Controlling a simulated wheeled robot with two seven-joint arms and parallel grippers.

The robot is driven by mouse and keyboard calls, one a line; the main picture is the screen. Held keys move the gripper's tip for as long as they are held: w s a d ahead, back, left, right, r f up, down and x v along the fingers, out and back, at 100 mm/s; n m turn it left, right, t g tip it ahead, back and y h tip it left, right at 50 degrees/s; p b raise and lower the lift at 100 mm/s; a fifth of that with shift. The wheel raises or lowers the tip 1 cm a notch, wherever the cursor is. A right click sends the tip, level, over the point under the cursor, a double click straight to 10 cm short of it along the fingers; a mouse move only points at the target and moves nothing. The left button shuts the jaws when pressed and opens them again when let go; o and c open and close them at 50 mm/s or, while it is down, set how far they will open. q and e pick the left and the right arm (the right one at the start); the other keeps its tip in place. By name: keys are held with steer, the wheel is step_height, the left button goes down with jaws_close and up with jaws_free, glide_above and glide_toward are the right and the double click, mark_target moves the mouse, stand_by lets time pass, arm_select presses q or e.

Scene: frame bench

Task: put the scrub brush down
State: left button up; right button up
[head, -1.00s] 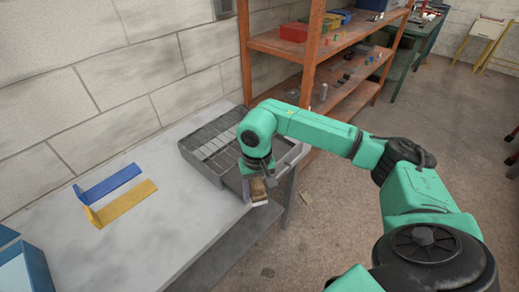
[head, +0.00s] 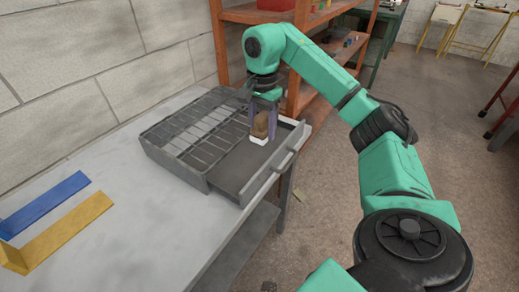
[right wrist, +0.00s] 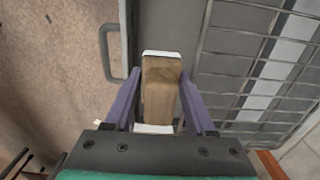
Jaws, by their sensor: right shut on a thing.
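The scrub brush (head: 261,126) is a brown wooden block with a white bristle edge. My right gripper (head: 264,119) is shut on it and holds it pointing down. The brush is over the pulled-out drawer (head: 233,171) of a grey metal unit; whether its bristles touch the drawer floor I cannot tell. In the right wrist view the brush (right wrist: 160,88) lies between the two purple fingers, with the drawer handle (right wrist: 112,52) to its left and the wire rack (right wrist: 255,65) to its right. My left gripper is not in view.
The unit stands on a grey bench (head: 120,190). A blue bracket (head: 50,203) and a yellow bracket (head: 60,233) lie at the left of the bench. An orange shelf (head: 300,85) with small items stands behind. The bench between brackets and unit is clear.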

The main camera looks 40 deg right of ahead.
mark_target(262, 158)
step_height(262, 158, down, 3)
steer(key=shift+r, duration=0.1)
steer(key=shift+f, duration=0.7)
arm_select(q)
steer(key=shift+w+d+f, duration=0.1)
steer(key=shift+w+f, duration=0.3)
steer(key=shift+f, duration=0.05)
arm_select(e)
steer(key=shift+f, duration=1.75)
steer(key=shift+f, duration=0.1)
steer(key=o, duration=0.9)
